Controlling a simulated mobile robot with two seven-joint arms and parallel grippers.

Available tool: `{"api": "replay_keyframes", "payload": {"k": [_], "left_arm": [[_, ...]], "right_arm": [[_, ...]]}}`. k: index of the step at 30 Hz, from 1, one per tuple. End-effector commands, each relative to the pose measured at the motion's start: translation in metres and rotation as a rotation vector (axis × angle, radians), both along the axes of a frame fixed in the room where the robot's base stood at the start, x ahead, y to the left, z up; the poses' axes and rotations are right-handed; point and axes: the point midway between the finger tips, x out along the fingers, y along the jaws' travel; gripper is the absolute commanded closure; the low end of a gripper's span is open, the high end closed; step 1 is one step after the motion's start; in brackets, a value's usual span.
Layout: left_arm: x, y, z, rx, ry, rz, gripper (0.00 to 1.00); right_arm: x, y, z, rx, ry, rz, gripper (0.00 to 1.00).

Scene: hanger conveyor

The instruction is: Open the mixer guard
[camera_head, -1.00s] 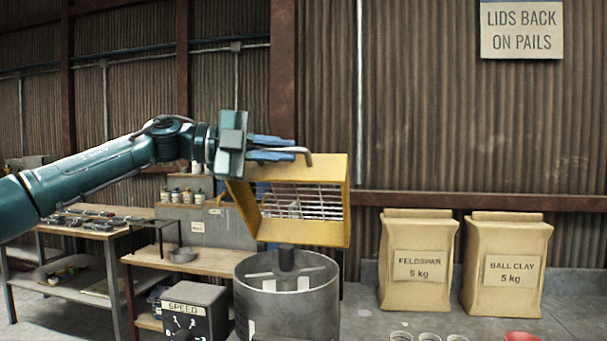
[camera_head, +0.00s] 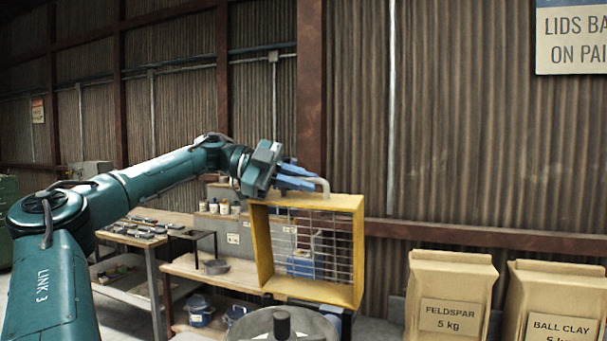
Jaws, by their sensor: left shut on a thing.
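The mixer guard (camera_head: 262,250) is a yellow box frame with a wire grid. It stands nearly upright above the back of the mixer drum (camera_head: 245,327), whose rim shows at the bottom edge with a dark shaft in its middle. A grey bent handle (camera_head: 323,185) is at the guard's top edge. My left gripper (camera_head: 300,180) reaches in from the left with blue fingers shut on this handle. The lower drum is cut off by the picture edge. My right gripper is not in view.
Paper sacks of feldspar (camera_head: 449,290) and ball clay (camera_head: 553,305) stand to the right. A bench with jars (camera_head: 225,207) and a tool table (camera_head: 150,225) stand behind on the left. A corrugated wall (camera_head: 460,130) closes the back.

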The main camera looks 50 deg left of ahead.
Motion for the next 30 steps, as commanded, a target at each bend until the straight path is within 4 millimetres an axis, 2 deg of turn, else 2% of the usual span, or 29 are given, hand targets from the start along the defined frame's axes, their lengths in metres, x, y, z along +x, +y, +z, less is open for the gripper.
{"api": "replay_keyframes", "payload": {"k": [9, 23, 24, 30], "left_arm": [[0.0090, 0.0048, -0.0001, -0.030, 0.036, -0.007, 1.00], [0.0099, 0.0057, -0.0003, -0.035, 0.040, -0.006, 1.00], [0.0099, 0.0057, -0.0003, -0.035, 0.040, -0.006, 0.87], [0.0100, 0.0061, -0.0003, -0.034, 0.040, -0.004, 0.70]], "right_arm": [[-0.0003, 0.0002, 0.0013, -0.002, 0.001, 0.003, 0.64], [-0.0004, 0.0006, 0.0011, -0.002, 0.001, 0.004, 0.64], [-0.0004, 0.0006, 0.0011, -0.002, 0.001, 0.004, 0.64], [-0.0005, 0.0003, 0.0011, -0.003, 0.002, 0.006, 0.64]]}}
